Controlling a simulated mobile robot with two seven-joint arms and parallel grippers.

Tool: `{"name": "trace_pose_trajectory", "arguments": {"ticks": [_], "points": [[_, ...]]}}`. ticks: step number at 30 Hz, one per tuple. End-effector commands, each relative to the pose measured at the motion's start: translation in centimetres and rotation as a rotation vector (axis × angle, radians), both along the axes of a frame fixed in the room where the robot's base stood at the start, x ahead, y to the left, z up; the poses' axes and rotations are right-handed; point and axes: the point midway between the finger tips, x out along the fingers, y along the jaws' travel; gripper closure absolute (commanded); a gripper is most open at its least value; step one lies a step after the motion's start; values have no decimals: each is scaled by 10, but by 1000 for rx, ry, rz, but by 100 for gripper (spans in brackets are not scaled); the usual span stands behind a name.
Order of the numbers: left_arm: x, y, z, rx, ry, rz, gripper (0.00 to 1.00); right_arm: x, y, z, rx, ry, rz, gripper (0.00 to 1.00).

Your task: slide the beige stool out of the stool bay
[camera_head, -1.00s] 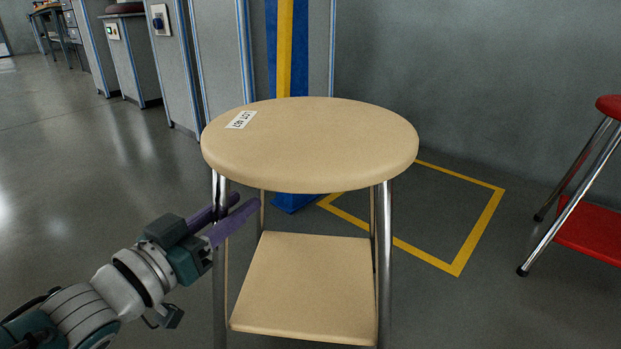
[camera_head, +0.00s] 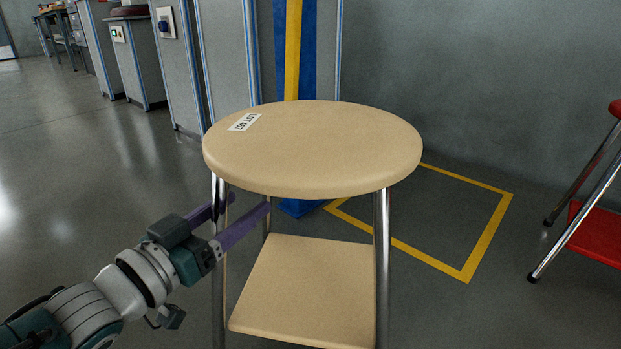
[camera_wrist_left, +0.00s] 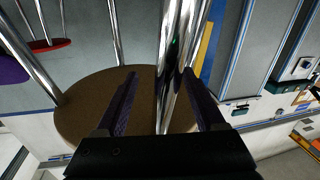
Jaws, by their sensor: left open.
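The beige stool (camera_head: 310,150) stands upright with a round seat, chrome legs, a lower shelf (camera_head: 305,290) and a white label on top. Its feet are below the head picture. A yellow floor outline (camera_head: 487,235) shows behind and right of it; I cannot tell how much of the stool is inside. My left gripper (camera_head: 250,204) is open under the seat's left side, its purple fingers on either side of the near left leg (camera_head: 219,280). In the left wrist view that leg (camera_wrist_left: 176,70) runs between the fingers; contact is unclear. My right gripper is not in view.
A red stool (camera_head: 595,232) stands at the right. A blue and yellow post (camera_head: 293,50) and grey panels (camera_head: 225,50) stand behind the beige stool. Grey floor (camera_head: 80,190) is open on the left.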

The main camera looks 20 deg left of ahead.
Motion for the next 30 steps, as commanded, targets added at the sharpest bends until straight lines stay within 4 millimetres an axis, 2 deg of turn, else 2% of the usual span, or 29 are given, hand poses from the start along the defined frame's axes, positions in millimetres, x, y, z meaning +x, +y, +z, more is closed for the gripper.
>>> {"name": "trace_pose_trajectory", "arguments": {"ticks": [5,12,18,23,30], "points": [[-11,2,3,-1,2,0,29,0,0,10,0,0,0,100],[-56,12,4,1,5,0,29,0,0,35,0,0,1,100],[-86,19,2,0,4,1,29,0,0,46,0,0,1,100],[-97,21,1,0,1,0,29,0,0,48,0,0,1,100],[-97,21,0,0,0,0,29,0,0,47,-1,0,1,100]]}}
